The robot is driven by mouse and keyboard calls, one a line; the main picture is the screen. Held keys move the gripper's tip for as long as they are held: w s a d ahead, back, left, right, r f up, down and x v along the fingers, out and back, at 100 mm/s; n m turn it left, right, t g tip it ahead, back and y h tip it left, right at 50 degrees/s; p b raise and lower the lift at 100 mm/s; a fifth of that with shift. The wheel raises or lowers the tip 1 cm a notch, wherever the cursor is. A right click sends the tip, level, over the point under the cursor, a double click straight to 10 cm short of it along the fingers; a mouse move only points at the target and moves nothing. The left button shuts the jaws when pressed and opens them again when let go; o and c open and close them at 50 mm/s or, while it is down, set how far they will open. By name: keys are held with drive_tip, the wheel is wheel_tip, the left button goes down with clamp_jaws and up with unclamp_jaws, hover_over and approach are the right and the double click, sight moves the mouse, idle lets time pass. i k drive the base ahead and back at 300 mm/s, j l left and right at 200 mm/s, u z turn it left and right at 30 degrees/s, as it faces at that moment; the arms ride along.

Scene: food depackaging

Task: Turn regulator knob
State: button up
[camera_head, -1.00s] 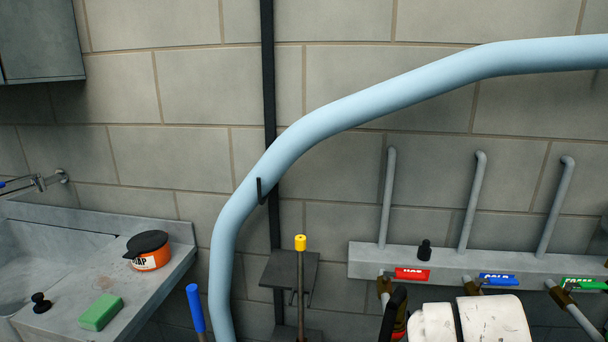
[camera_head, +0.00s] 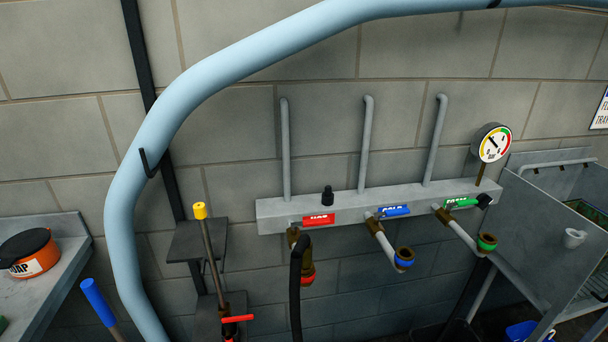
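A grey manifold (camera_head: 344,208) is fixed to the block wall, with red, blue and green labels along its front. A round pressure gauge (camera_head: 494,144) stands on a thin stem above its right end. A dark knob-like piece (camera_head: 484,201) sits at that right end, below the gauge and beside the green label. A small black knob-shaped object (camera_head: 327,196) stands upright on top of the manifold, above the red label. I cannot tell for certain which of the two is the regulator knob. My gripper is not in view.
A thick light-blue pipe (camera_head: 127,196) curves across the left and top. A black hose (camera_head: 296,286) hangs from the red outlet. Blue (camera_head: 403,257) and green (camera_head: 487,241) outlets project forward. A metal basin (camera_head: 536,207) stands at right. A sink counter (camera_head: 62,275) holds an orange soap tub (camera_head: 28,253).

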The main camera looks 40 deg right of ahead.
sight(484, 200)
drive_tip(key=z, duration=1.15)
